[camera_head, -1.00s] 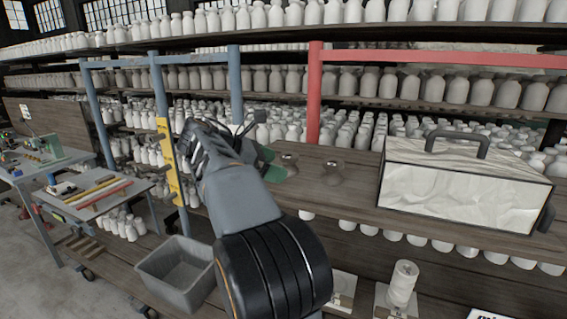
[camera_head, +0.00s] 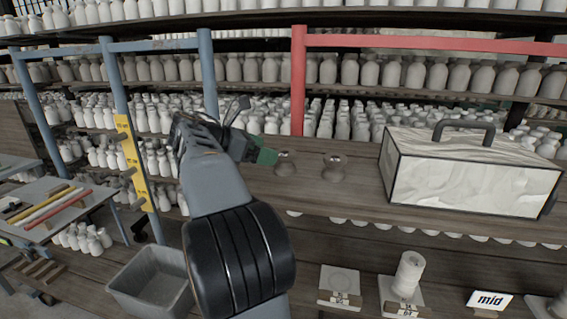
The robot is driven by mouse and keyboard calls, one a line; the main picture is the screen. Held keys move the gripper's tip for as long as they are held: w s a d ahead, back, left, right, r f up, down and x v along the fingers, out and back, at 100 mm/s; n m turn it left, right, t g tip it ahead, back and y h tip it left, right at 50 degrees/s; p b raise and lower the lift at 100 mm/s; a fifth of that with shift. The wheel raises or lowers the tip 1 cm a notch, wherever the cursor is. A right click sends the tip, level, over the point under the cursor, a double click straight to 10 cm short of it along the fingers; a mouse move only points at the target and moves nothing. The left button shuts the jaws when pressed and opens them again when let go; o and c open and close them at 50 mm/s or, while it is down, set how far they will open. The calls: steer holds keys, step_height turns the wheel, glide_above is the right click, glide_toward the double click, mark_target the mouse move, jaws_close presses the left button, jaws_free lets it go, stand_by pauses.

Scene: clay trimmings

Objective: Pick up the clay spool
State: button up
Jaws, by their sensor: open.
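Two small brownish, waisted, spool-like pieces stand on the wooden shelf, a left one (camera_head: 285,166) and a right one (camera_head: 333,168). A pale upright cylinder (camera_head: 408,274) stands on a small labelled stand on the lower shelf. I cannot tell for sure which of these is the clay spool. My gripper (camera_head: 257,131) is open and appears empty, just left of the left spool-like piece. Its green part is nearest that piece; whether they touch is unclear. My arm hides part of the shelf.
A pale box with a dark handle (camera_head: 460,172) stands right on the wooden shelf. A grey bin (camera_head: 152,283), an empty labelled stand (camera_head: 340,284) and a "mid" sign (camera_head: 489,299) are lower down. A red post (camera_head: 298,80) and blue posts (camera_head: 208,75) rise behind. Many white bottles fill the back shelves.

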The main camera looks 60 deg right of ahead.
mark_target(284, 152)
steer(key=shift+x, duration=3.4)
steer(key=c, duration=1.1)
steer(key=shift+r, duration=0.1)
steer(key=shift+c, duration=0.2)
steer(key=shift+r, duration=0.25)
step_height(284, 152, up, 2)
steer(key=shift+r, duration=0.1)
steer(key=w+a+r+p, duration=0.3)
steer(key=w+a+r, duration=0.6)
steer(key=a+r, duration=0.1)
steer(key=shift+w+a, duration=0.2)
steer(key=shift+w, duration=0.1)
